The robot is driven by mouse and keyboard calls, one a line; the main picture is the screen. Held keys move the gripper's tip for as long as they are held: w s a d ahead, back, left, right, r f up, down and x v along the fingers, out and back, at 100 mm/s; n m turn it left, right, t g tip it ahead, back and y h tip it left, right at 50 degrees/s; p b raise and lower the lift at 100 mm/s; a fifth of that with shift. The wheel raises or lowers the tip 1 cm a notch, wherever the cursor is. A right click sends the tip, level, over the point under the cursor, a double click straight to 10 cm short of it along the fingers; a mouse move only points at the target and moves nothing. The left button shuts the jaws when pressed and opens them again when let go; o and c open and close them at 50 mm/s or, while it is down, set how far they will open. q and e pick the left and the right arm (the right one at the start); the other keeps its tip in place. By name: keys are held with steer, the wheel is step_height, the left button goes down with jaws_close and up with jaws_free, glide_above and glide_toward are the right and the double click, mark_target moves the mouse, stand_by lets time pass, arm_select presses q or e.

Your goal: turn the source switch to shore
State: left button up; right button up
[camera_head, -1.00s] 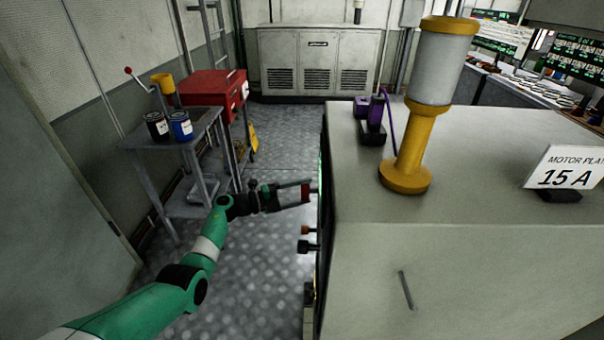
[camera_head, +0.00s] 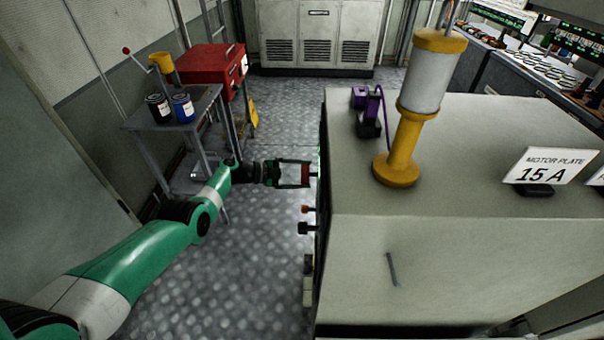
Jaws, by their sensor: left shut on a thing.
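My left gripper (camera_head: 305,174) reaches in from the left at the left side face of the large grey cabinet (camera_head: 440,265). It is shut on a small red part (camera_head: 305,175) that sits between its fingertips, close to the cabinet's side. This red part appears to be the source switch, but its markings and position cannot be read from this angle. Below it, an orange-red knob (camera_head: 307,209) and a black knob (camera_head: 304,228) stick out from the same side face. That face is seen almost edge-on. My right gripper is not in view.
On the cabinet stand a yellow and grey cylinder device (camera_head: 398,165), a purple device (camera_head: 367,112) and a "MOTOR PLATE 15 A" sign (camera_head: 552,172). The floor between is clear.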

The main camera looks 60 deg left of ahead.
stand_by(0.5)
arm_select(q)
steer(key=o, duration=1.2)
steer(key=p+v, duration=0.5)
steer(key=v, duration=0.6)
steer(key=shift+s+a+p, duration=0.1)
steer(key=shift+s+p, duration=0.2)
steer(key=shift+p, duration=0.1)
steer(key=shift+w+r, duration=0.1)
steer(key=shift+r, duration=0.05)
